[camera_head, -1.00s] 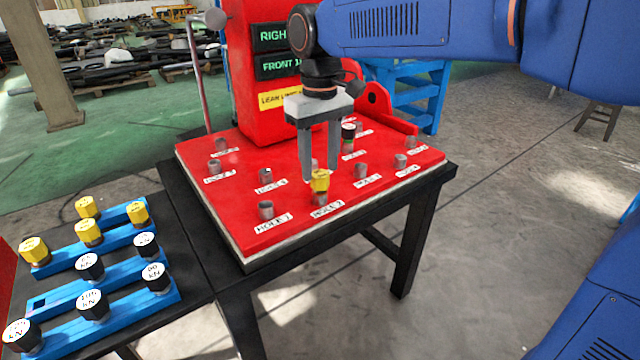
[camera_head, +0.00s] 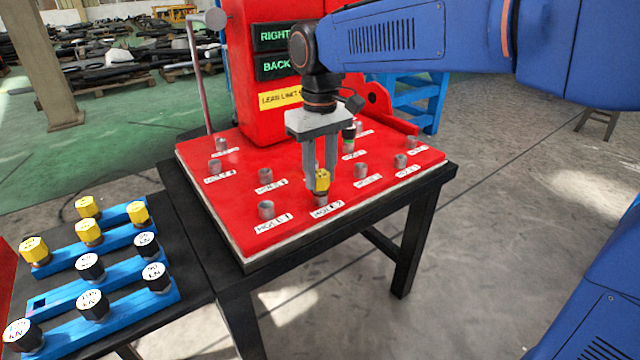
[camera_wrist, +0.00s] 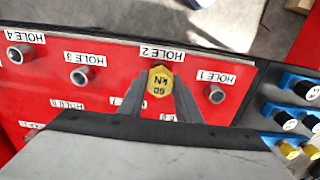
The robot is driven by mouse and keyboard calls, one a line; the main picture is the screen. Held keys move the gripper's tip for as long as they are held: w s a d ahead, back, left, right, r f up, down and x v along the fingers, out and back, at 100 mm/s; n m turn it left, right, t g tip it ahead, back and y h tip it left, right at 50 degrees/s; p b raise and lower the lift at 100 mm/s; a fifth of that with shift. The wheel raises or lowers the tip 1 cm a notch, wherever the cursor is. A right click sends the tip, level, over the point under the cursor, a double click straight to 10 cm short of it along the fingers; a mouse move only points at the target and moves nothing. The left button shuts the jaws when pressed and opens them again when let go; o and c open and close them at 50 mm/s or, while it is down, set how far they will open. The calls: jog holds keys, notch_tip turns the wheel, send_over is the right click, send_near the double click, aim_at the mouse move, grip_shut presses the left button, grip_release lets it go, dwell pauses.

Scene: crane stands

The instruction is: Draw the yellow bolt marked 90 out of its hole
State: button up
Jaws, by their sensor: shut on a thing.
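The yellow bolt (camera_head: 322,181) has a hexagonal head and stands upright at the hole labelled HOLE 2 on the red plate (camera_head: 290,218). In the wrist view the bolt head (camera_wrist: 160,82) shows a 90 kN mark. My gripper (camera_head: 321,185) points down over it, with its two fingers shut on the head from both sides. In the wrist view the fingers (camera_wrist: 158,90) flank the head. The bolt's lower end and the hole under it are hidden.
A black-topped bolt (camera_head: 348,132) stands farther back on the plate, among several empty grey sockets. Blue racks (camera_head: 110,240) with yellow and black bolts lie on the left table. A red column (camera_head: 265,110) with signs rises behind the plate.

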jog(key=shift+r, duration=2.9)
